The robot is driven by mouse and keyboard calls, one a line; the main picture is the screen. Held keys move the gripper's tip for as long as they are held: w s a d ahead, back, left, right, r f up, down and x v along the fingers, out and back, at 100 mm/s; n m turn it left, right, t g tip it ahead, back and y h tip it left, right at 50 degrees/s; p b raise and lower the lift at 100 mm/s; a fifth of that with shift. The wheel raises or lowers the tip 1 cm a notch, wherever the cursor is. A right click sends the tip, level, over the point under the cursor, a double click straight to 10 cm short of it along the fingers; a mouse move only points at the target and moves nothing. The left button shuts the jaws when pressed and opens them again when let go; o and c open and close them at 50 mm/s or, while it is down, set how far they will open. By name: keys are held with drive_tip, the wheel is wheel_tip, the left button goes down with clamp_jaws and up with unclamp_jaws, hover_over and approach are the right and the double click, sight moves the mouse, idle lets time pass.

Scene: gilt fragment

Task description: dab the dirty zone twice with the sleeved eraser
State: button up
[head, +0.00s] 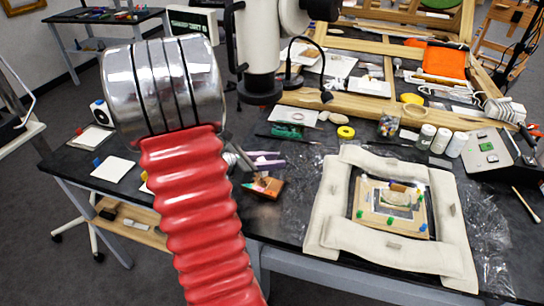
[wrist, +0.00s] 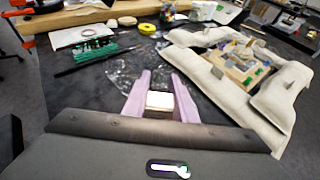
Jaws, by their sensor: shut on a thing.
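My gripper (wrist: 160,92) has lilac fingers shut on a small block with a pale end and a brownish lower part, the sleeved eraser (wrist: 159,101). In the head view my gripper (head: 266,159) is left of the padded support, clear of it; the eraser is hard to make out there. The gilt fragment (head: 368,218), a stepped gold moulding with green and blue pins, lies inside the white padded ring (head: 325,205). It also shows at upper right in the wrist view (wrist: 232,69). I cannot make out the dirty zone clearly.
A small brown block with orange and pink marks (head: 264,187) shows below my gripper. Crumpled clear film lies around the ring. A yellow tape roll (head: 346,132), a green tool (head: 287,131) and white-capped jars (head: 441,140) stand behind. Wooden frame bars (head: 355,107) lie farther back.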

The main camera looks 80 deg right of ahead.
sight(272, 180)
drive_tip(key=shift+f, duration=1.75)
drive_tip(key=shift+a+f, duration=0.1)
drive_tip(key=shift+f, duration=0.5)
idle(1.2)
drive_tip(key=shift+r, duration=0.1)
wheel_tip(272, 180, up, 7)
idle(1.2)
